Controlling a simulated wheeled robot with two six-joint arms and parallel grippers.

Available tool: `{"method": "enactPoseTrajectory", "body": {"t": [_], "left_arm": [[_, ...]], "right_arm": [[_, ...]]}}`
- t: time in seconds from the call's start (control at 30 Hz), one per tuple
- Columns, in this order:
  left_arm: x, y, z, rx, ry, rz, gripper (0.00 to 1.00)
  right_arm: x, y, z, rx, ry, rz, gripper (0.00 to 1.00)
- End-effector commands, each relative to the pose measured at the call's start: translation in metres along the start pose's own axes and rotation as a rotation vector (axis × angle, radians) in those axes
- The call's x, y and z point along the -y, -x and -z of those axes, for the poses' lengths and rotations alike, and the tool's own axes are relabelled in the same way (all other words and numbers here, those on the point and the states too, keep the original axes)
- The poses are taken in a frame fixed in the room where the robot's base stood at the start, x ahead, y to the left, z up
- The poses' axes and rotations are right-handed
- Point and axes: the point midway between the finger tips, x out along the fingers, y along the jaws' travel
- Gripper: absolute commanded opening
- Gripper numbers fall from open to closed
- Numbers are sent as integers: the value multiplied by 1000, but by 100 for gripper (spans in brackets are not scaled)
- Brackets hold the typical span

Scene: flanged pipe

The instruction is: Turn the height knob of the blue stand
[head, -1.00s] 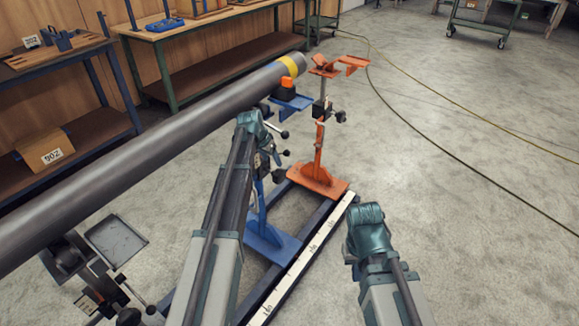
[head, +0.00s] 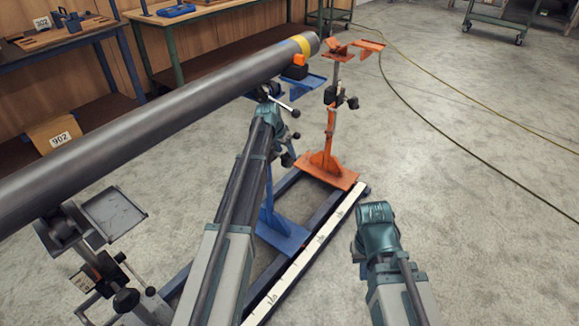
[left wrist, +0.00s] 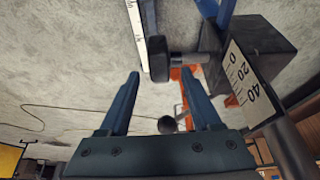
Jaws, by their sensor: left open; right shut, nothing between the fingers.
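The blue stand carries a blue head (head: 302,90) near the pipe's banded end, and its blue base (head: 282,236) shows lower down. My left gripper (head: 266,108) is at the stand's upper part and hides much of its post. In the left wrist view the open fingers (left wrist: 166,95) hold nothing. A black knob (left wrist: 159,60) on a short shaft sticks out of a dark block (left wrist: 250,45) with a scale, just beyond the fingertips and apart from them. A black ball (left wrist: 167,124) shows between the fingers, lower in the picture. My right gripper (head: 375,212) is shut and empty over the floor.
A long grey pipe (head: 150,118) runs above the left arm. An orange stand (head: 328,140) stands behind the blue one. A rail with a white scale (head: 305,262) lies on the floor. Lever handles (head: 285,104) stick out near the left gripper.

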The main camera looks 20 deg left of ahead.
Motion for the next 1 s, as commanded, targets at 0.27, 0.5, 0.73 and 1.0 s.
{"method": "enactPoseTrajectory", "body": {"t": [0.27,0.5,0.73,1.0], "left_arm": [[0,-50,-1,0,-1,0,65],[0,-63,0,0,0,0,65],[0,-62,0,0,0,0,65],[0,-62,0,0,0,0,20]], "right_arm": [[4,-46,3,0,0,-1,0],[5,-58,4,0,1,-4,0],[4,-57,3,0,1,-4,0],[4,-57,3,0,1,-4,0]]}}
